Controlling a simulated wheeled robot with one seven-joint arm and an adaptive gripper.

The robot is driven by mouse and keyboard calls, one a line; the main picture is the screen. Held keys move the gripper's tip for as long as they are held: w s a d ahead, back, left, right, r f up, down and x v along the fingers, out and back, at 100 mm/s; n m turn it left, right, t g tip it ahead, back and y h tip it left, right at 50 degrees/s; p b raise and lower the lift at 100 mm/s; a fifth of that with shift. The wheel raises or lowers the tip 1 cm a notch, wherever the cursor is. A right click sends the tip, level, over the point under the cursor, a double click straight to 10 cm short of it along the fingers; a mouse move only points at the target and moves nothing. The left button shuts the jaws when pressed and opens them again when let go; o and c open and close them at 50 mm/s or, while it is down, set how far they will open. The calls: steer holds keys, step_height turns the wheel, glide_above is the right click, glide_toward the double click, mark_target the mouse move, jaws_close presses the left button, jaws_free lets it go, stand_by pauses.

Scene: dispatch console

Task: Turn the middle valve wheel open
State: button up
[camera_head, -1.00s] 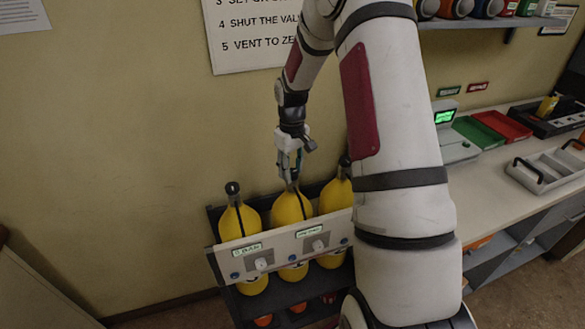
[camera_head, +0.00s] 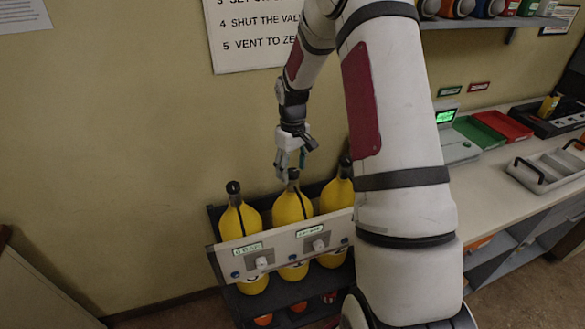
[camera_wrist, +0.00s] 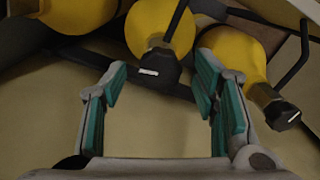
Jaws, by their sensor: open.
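Three yellow cylinders stand side by side in a dark rack, each with a dark valve wheel on top. The middle cylinder (camera_head: 292,208) carries the middle valve wheel (camera_head: 293,174), which also shows in the wrist view (camera_wrist: 158,67) with a small white mark on it. My gripper (camera_head: 290,162) is above the middle valve wheel, pointing down. In the wrist view its teal-padded fingers (camera_wrist: 160,92) are spread apart, with nothing between the pads. The wheel appears just beyond the fingertips, between their lines, apart from both.
The left cylinder (camera_head: 240,220) and right cylinder (camera_head: 337,192) stand close on either side, with their own dark tops. A pale labelled panel (camera_head: 285,246) crosses the rack front. A worktop with trays (camera_head: 502,125) is at right. The wall is close behind.

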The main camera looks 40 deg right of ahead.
mark_target(293, 171)
step_height(293, 171, up, 12)
stand_by(0.4)
steer(key=shift+f, duration=0.1)
stand_by(0.3)
steer(key=s+a+r+t+h, duration=0.1)
steer(key=s+a+r+t, duration=0.1)
steer(key=s+a+r, duration=0.95)
steer(key=s+a+r+t, duration=0.1)
steer(key=s+a+r, duration=0.1)
steer(key=s+a, duration=0.2)
steer(key=s+a+r+m+t+y, duration=0.1)
steer(key=s+a, duration=0.3)
steer(key=s, duration=0.6)
steer(key=shift+s+a+r+t, duration=0.15)
steer(key=shift+s+r+t, duration=0.1)
steer(key=shift+r+t, duration=0.35)
